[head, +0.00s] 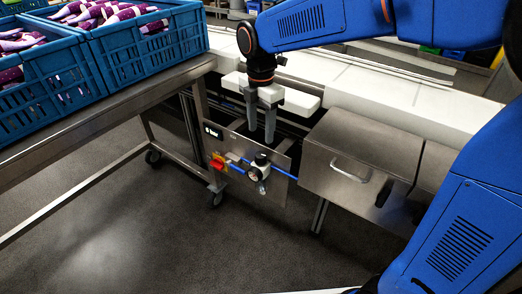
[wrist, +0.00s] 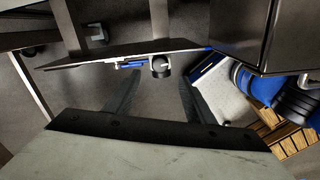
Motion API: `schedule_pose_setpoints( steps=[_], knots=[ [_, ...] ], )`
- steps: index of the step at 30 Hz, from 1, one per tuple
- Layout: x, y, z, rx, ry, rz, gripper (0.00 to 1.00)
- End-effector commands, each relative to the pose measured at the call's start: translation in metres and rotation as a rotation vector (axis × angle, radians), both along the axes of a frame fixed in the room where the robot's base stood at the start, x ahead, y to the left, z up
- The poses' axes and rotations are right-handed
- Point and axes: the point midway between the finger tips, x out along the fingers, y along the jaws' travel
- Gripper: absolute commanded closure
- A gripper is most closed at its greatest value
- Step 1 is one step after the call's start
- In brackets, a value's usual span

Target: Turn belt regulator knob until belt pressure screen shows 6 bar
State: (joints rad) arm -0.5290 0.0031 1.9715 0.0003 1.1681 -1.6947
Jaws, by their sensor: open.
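The regulator (head: 261,165), a round body with a dark top and a clear bowl below, sits on a steel panel (head: 277,150) under the conveyor. A blue hose runs to it from each side. It also shows in the wrist view (wrist: 160,67), just beyond and between the fingertips. A small black screen (head: 213,132) with white marks is at the panel's upper left; its reading is too small to make out. My gripper (head: 261,136) is open and empty, its two grey fingers pointing down above the regulator, apart from it. In the wrist view my gripper (wrist: 159,84) shows both fingers spread.
A red and yellow valve (head: 218,163) is left of the regulator. A steel box with a handle (head: 350,170) stands close on the right. Blue crates (head: 145,50) of purple wrapped items stand on a steel table (head: 100,118) at left. The floor in front is clear.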

Motion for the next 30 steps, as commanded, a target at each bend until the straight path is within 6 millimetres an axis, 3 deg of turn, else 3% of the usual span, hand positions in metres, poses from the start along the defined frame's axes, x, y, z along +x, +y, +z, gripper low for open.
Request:
schedule_pose_setpoints(
  steps=[9,15,29,30],
  knots=[
    [0.000,0.000,-0.056,-0.001,0.002,0.000,0.51],
    [0.000,0.000,-0.080,0.000,0.000,0.000,0.51],
    [0.000,0.000,-0.090,0.001,-0.001,0.000,0.51],
    [0.000,0.000,-0.090,0.001,-0.001,0.000,0.58]
  ],
)
